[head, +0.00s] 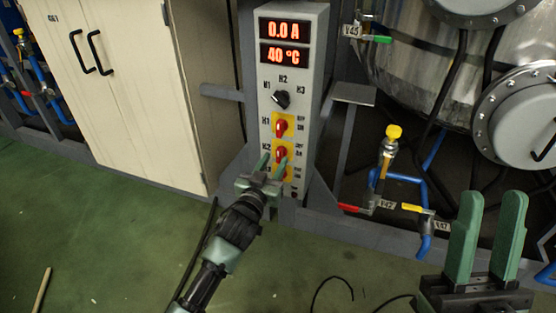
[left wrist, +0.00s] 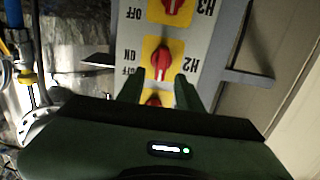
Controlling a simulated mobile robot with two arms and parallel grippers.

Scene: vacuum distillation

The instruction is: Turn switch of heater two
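The grey control panel (head: 300,60) stands upright in the head view. Heater two's red rotary switch (head: 281,154), on a yellow plate labelled H2, is the second red switch down. My left gripper (head: 272,162) is open in front of the panel's lower part, its fingertips close to this switch. In the left wrist view, which is upside down, the H2 switch (left wrist: 163,60) lies just beyond the two spread fingers (left wrist: 160,88), its handle about vertical. I cannot tell if they touch it. My right gripper (head: 491,198) is open and empty at the lower right.
The H1 switch (head: 281,127) is above H2; the H3 switch (left wrist: 172,9) is below it. A black selector knob (head: 282,99) sits under displays reading 0.0 A and 40 °C. Valves and blue pipes (head: 410,180) stand right, a cabinet (head: 130,80) left. Green floor is open in front.

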